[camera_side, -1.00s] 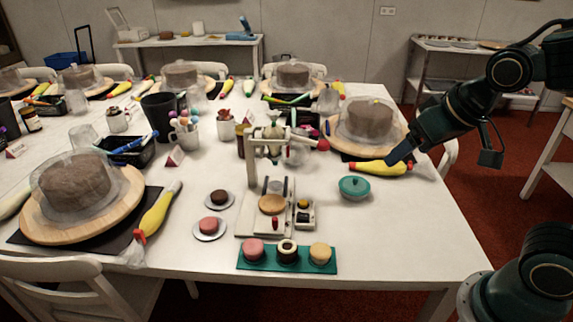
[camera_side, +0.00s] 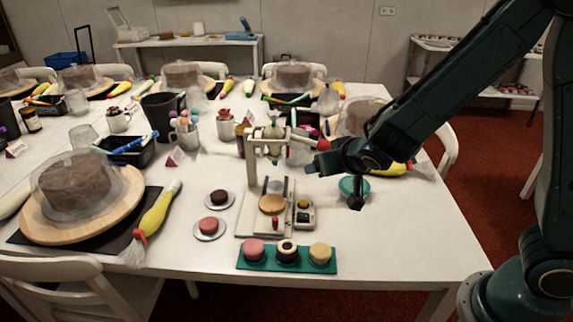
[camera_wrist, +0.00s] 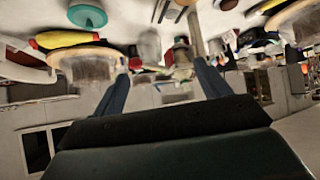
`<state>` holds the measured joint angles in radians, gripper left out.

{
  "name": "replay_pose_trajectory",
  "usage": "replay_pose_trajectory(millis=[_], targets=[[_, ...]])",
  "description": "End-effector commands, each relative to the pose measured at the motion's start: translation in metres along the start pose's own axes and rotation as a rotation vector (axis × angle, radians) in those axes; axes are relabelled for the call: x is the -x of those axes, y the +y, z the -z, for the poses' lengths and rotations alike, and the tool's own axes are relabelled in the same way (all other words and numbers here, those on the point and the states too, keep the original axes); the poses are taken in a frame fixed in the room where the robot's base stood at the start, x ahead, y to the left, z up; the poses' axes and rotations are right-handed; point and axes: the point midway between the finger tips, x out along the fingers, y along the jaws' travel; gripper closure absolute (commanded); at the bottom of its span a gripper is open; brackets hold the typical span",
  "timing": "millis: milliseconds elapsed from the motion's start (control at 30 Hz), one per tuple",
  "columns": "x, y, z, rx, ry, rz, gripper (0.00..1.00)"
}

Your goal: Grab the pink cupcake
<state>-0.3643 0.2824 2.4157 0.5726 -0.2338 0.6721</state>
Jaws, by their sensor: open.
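A pink cupcake (camera_side: 253,250) sits at the left end of a green tray (camera_side: 268,265) near the front edge of the table. A dark cupcake with a pale centre (camera_side: 287,250) and a tan cupcake (camera_side: 320,253) stand to its right on the same tray. My gripper (camera_side: 313,168) is in the air over the table, behind and to the right of the tray, and holds nothing. In the wrist view its two fingers (camera_wrist: 163,85) are spread apart. That view looks upside down across the table, and I cannot make out the pink cupcake in it.
A white press stand (camera_side: 251,165) with a round tan piece (camera_side: 272,204) stands behind the tray, close to my gripper. Small plates with a reddish cake (camera_side: 209,226) and a dark cake (camera_side: 219,197) lie left.

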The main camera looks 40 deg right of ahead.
Motion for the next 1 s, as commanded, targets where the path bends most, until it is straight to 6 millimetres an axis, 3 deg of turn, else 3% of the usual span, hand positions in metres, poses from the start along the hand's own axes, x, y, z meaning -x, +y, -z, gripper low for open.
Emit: replay_pose_trajectory(millis=[467, 800, 1000], targets=[[-0.056, -0.067, -0.05, 0.118, 0.158, 0.133, 0.24], [-0.076, -0.118, -0.114, 0.232, 0.206, 0.324, 0.24], [-0.08, -0.139, -0.152, 0.289, 0.2, 0.432, 0.24]])
